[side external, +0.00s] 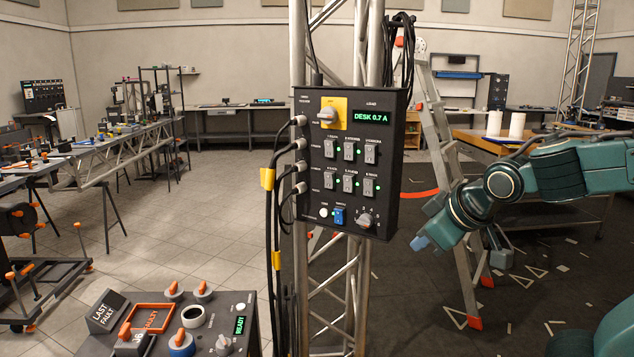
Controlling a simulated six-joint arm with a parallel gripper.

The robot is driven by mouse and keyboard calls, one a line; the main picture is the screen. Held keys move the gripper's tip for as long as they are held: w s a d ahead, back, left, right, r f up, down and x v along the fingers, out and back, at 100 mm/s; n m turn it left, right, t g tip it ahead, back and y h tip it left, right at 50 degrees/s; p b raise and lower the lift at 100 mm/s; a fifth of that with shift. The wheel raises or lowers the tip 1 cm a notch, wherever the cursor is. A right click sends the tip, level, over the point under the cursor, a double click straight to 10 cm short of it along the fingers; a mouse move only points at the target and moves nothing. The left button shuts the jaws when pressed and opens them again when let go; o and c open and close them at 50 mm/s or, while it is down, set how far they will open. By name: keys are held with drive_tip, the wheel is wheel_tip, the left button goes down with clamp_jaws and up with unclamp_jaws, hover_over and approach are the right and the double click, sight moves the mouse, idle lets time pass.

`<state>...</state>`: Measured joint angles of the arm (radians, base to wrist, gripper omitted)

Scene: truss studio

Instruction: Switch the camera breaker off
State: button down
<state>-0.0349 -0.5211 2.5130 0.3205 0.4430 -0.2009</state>
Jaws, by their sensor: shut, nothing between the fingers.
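The power box (348,200) is a dark panel fixed to the metal truss, in the middle of the side external view. It bears two rows of grey breakers with lit green lamps beside them. The camera breaker (371,153) appears to be the right one in the upper row, under a small label; its lever position is too small to tell. A green lamp glows beside it. My gripper (419,243) is shut and empty. In the picture it is right of the box's lower right edge, below the camera breaker, apart from the panel.
A yellow plate with a rotary switch (328,113) and a display reading "DESK 0.7 A" (374,116) top the panel. Cables (270,215) plug into its left side. A stepladder (440,150) stands behind my arm. A console (240,300) sits at the lower left.

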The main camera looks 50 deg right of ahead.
drive_tip(key=w+d+r+n+t+h, duration=0.25)
drive_tip(key=w+d+h, duration=0.25)
drive_tip(key=w+d, duration=0.25)
drive_tip(key=w+r+n+t+h, duration=0.2)
drive_tip(key=w+r+n+t, duration=0.2)
drive_tip(key=n, duration=0.6)
drive_tip(key=shift+w+r+t+h, duration=0.3)
drive_tip(key=shift+w+t, duration=0.3)
drive_tip(key=shift+t, duration=0.05)
drive_tip(key=shift+w+d, duration=0.1)
approach(365, 149)
drive_tip(key=w, duration=0.4)
drive_tip(key=shift+w+d+r, duration=0.1)
drive_tip(key=shift+w+d, duration=0.05)
drive_tip(key=shift+d, duration=0.65)
drive_tip(key=shift+w+d+r, duration=0.1)
drive_tip(key=shift+w+d, duration=0.05)
drive_tip(key=shift+d, duration=0.7)
